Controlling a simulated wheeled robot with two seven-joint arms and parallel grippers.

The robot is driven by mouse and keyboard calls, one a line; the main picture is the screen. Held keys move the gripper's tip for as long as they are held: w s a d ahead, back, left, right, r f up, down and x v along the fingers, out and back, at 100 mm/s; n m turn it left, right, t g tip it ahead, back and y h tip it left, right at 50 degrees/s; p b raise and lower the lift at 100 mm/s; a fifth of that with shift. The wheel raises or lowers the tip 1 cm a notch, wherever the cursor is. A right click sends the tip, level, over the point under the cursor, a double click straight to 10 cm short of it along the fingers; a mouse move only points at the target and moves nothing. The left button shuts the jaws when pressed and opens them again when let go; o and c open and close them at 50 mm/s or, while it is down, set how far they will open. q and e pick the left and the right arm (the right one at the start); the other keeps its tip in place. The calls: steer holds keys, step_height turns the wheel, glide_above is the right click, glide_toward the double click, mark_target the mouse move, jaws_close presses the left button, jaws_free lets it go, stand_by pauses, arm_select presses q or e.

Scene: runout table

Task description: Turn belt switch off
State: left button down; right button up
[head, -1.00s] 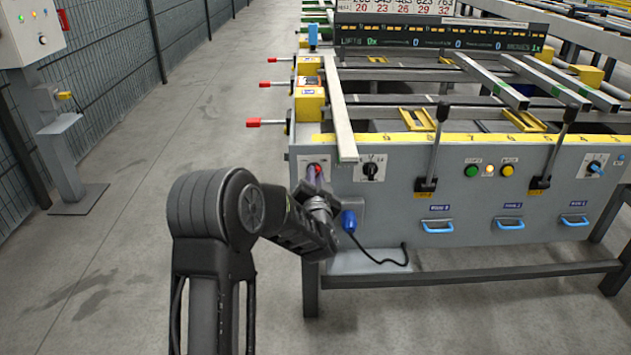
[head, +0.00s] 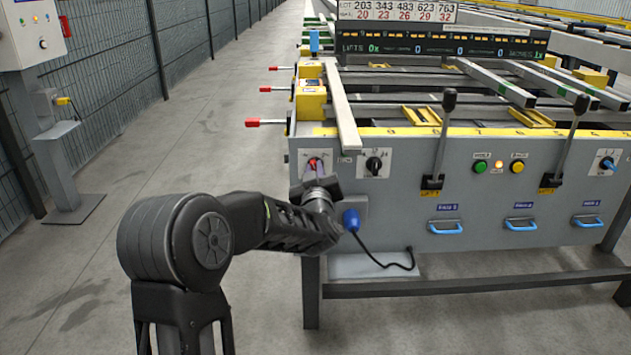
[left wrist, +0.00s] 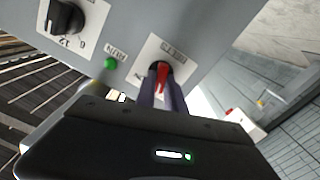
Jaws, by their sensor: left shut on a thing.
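The belt switch (head: 313,163) is a red rotary knob on a white plate at the left end of the table's grey front panel. It also shows in the left wrist view as a red handle (left wrist: 162,78) on a dark round base. My left gripper (head: 315,172) is at the panel, with its two purplish fingers around the red handle, shut on it. In the left wrist view the fingers (left wrist: 162,90) stand on either side of the handle. My right gripper is not in view.
A black selector knob (head: 374,164) sits right of the switch. A blue plug (head: 351,219) with a black cable is just below right. Upright black levers (head: 442,140) stand farther right. Red-tipped handles (head: 266,122) stick out left.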

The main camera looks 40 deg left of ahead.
arm_select(q)
steer(key=shift+f+n+b, duration=0.15)
steer(key=shift+n+b, duration=1.85)
steer(key=shift+n, duration=0.5)
steer(key=c, duration=1.4)
jaws_free()
steer(key=shift+c, duration=0.2)
steer(key=p+v, duration=0.2)
steer(key=v, duration=0.6)
